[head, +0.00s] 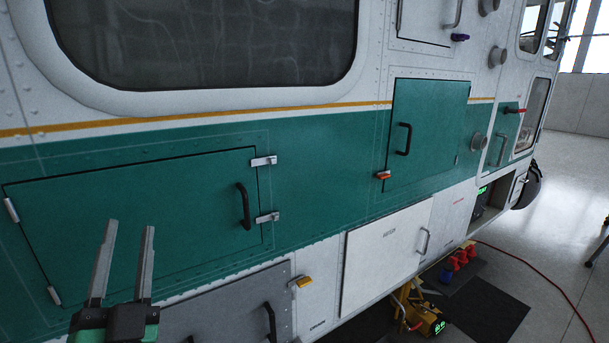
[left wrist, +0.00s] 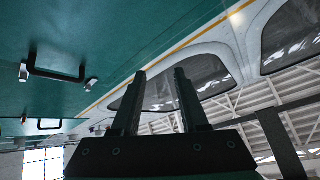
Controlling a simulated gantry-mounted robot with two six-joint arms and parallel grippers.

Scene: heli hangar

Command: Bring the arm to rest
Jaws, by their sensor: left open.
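My left gripper (head: 125,265) is at the lower left of the head view, in front of the helicopter's side. Its two straight grey fingers point up and stand apart with nothing between them. In the left wrist view the fingers (left wrist: 158,100) are also apart and empty. Behind them are the green hull and windows. A large green panel (head: 130,210) with a black handle (head: 243,206) and two silver latches (head: 264,161) is behind the gripper in the head view. The panel looks closed. My right gripper is in neither view.
A smaller green door (head: 425,135) is further right, with a white door (head: 386,257) below it. A grey panel (head: 215,313) is at the bottom. A yellow unit (head: 424,318), red items (head: 461,258) and a red cable (head: 540,268) are on the floor. Open floor is at right.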

